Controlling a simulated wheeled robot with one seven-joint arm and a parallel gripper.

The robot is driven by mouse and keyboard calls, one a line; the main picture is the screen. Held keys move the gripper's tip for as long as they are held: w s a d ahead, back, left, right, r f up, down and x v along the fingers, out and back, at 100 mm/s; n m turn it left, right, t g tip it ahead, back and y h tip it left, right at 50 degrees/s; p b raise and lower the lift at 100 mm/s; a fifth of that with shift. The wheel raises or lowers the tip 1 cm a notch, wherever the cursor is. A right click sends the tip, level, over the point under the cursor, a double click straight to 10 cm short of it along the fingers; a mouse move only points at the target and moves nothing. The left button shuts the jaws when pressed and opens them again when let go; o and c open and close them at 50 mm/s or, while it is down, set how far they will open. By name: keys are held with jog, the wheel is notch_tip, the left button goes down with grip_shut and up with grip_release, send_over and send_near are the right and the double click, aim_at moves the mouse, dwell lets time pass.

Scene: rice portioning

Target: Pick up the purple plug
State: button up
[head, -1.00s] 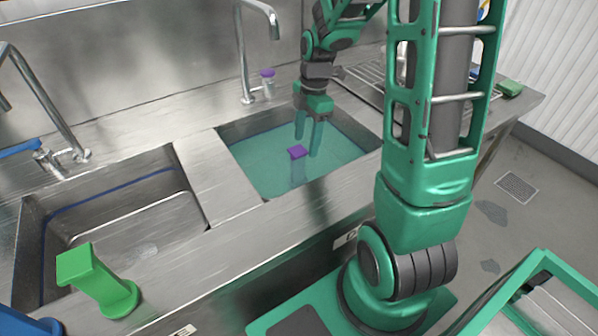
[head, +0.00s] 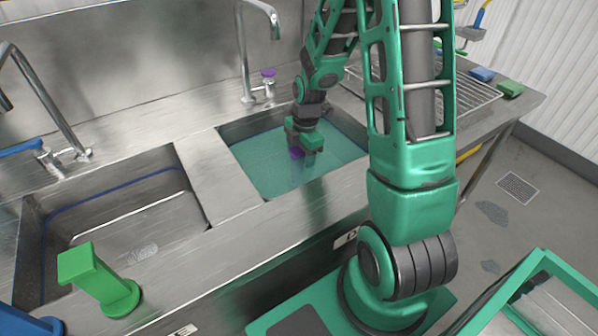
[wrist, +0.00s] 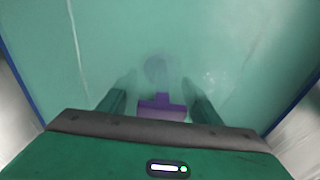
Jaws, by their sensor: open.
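The purple plug (wrist: 162,108) stands in the water-filled right basin. Its flat handle shows between my fingers in the wrist view, and its darker base (wrist: 157,68) is blurred under the water. In the head view only a bit of the purple handle (head: 296,153) shows beside my gripper (head: 304,155). My gripper, also in the wrist view (wrist: 160,100), is open, with one finger on each side of the handle and a gap visible on both sides. The fingertips are down in the water and hard to see in the head view.
The right basin (head: 262,195) has steel walls around my gripper. A left basin (head: 150,215) looks empty of water. A green plug-like block (head: 95,280) stands on the front left rim. A faucet (head: 243,50) rises behind the right basin.

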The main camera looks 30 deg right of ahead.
jog(key=shift+f, duration=0.7)
jog(key=c, duration=1.3)
jog(key=shift+r, duration=0.1)
jog(key=shift+r, duration=0.5)
jog(key=shift+w+d+r, duration=0.1)
jog(key=shift+w+d, duration=0.1)
jog(key=shift+w, duration=0.05)
jog(key=w+d, duration=0.2)
jog(key=d, duration=0.1)
jog(key=w+d, duration=0.2)
jog(key=d, duration=0.1)
jog(key=shift+w+r, duration=0.1)
jog(key=shift+w, duration=0.3)
notch_tip(320, 180, up, 14)
jog(key=shift+s+a+f, duration=0.1)
jog(key=shift+s+f, duration=0.05)
jog(key=shift+f, duration=0.1)
